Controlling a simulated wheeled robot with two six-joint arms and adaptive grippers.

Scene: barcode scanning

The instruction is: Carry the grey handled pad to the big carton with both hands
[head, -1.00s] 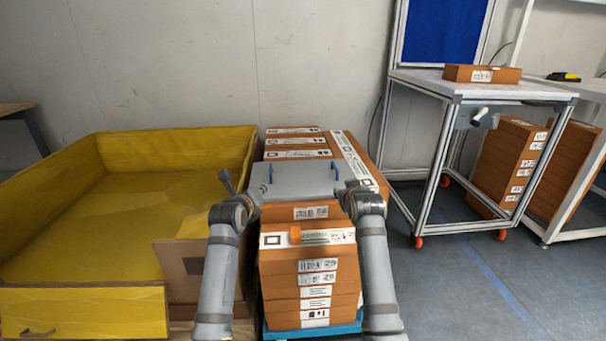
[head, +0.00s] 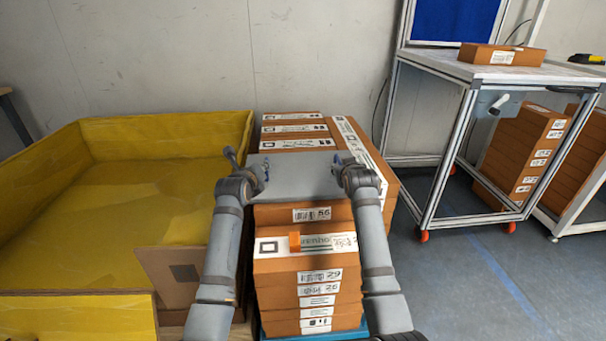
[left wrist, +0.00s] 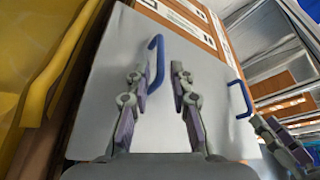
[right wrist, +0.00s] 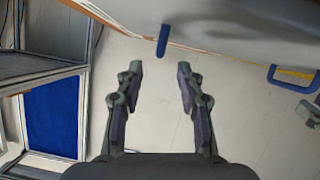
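The grey pad (head: 300,178) lies flat on stacked brown boxes. Its blue handles are at its left and right sides; one shows in the left wrist view (left wrist: 156,62) and the other in the right wrist view (right wrist: 163,40). My left gripper (head: 252,168) is open above the pad's left side, its fingertips close to the left handle; I cannot tell whether they touch. My right gripper (head: 348,165) is open at the pad's right side, with the handle just beyond and between its fingertips (right wrist: 160,70). The big yellow carton (head: 165,135) stands open and empty at the left.
Brown labelled boxes (head: 305,262) are stacked in front of and under the pad. A carton flap (head: 180,280) hangs near my left arm. A metal-framed table (head: 470,70) with a brown box (head: 502,55) stands at the right. Blue-grey floor between is clear.

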